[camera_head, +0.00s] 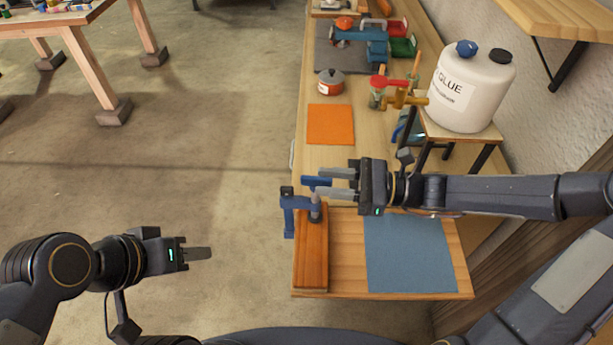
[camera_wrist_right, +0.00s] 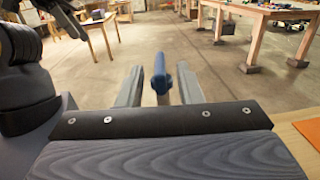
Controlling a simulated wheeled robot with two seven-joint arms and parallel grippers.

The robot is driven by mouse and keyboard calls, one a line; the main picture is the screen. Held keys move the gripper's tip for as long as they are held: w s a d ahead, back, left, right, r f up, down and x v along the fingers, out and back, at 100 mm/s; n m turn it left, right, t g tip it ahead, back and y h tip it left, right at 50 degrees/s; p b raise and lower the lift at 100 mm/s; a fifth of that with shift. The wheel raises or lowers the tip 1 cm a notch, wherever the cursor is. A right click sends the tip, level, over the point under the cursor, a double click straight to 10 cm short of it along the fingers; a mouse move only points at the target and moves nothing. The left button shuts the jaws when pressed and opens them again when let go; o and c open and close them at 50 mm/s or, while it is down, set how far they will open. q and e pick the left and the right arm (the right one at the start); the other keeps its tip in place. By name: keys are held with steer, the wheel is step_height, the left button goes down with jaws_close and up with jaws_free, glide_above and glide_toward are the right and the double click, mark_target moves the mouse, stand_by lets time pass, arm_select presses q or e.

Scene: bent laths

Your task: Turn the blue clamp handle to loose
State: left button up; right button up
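The blue clamp (camera_head: 288,203) sits at the left edge of the workbench, over the end of a reddish-brown wooden lath (camera_head: 312,252). Its blue handle (camera_head: 314,182) is at the top of the screw. My right gripper (camera_head: 338,183) reaches in from the right at the handle. In the right wrist view, the blue handle (camera_wrist_right: 160,78) stands between the two open fingers (camera_wrist_right: 158,92), with a gap on each side. My left gripper (camera_head: 197,253) is over the floor, left of the bench and away from the clamp; its fingers overlap in the view.
A blue-grey mat (camera_head: 408,253) lies right of the lath. A white glue container (camera_head: 470,88) stands on a small stand at the right.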

mark_target(307, 184)
steer(key=a, duration=0.4)
steer(key=shift+w+a, duration=0.25)
steer(key=shift+a, duration=0.15)
steer(key=shift+c, duration=0.2)
jaws_close()
